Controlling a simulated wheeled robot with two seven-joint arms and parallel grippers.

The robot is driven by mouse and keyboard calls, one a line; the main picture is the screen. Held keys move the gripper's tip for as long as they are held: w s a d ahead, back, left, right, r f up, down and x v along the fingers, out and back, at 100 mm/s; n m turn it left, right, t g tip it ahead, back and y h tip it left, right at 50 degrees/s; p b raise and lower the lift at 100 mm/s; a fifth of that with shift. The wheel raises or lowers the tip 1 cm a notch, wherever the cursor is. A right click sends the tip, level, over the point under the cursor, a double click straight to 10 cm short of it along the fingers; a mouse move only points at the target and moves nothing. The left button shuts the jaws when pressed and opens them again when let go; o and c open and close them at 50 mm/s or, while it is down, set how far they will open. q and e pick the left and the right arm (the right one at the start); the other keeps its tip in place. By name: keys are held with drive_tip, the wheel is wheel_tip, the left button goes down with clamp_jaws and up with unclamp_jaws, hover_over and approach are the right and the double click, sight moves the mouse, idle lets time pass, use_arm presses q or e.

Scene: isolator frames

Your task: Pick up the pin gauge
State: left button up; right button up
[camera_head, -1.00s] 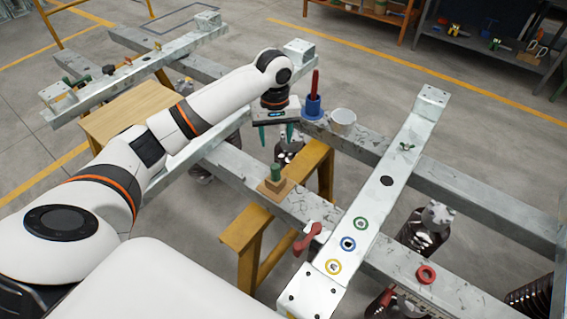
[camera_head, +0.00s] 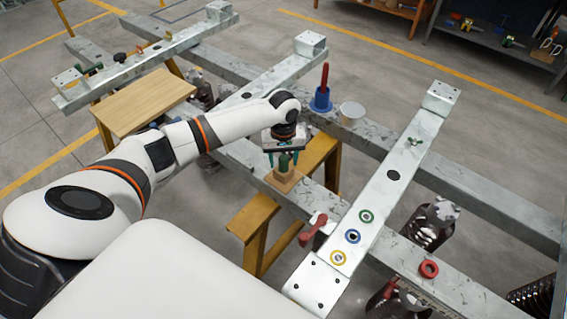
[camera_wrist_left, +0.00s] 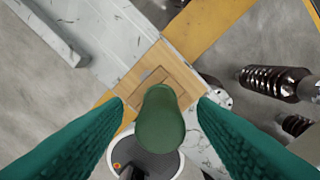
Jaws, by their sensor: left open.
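A green upright pin (camera_head: 284,163), which looks like the pin gauge, stands in a square wooden block (camera_head: 284,181) on a grey steel beam. My left gripper (camera_head: 282,157) is directly above it, open, with its teal fingers on either side of the pin's top. In the left wrist view the green pin (camera_wrist_left: 160,120) lies between the two open fingers (camera_wrist_left: 162,102), with a gap visible on both sides. The wooden block (camera_wrist_left: 180,60) shows beyond it. The pin's lower part is hidden. My right gripper is not in view.
A blue holder with a red rod (camera_head: 321,100) and a white cup (camera_head: 351,114) stand on the rear beam. A red handle (camera_head: 313,230) and a plate with coloured rings (camera_head: 352,236) lie to the right. A yellow trestle (camera_head: 256,225) stands below the beam.

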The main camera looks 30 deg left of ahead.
use_arm(q)
drive_tip(key=shift+c, duration=0.5)
drive_tip(key=shift+r, duration=0.1)
drive_tip(key=c, duration=0.9)
drive_tip(key=shift+c, duration=0.2)
wheel_tip(320, 180, up, 10)
drive_tip(key=shift+r, duration=0.1)
wheel_tip(320, 180, up, 5)
drive_tip(key=p, duration=0.6)
drive_tip(key=shift+p, duration=0.4)
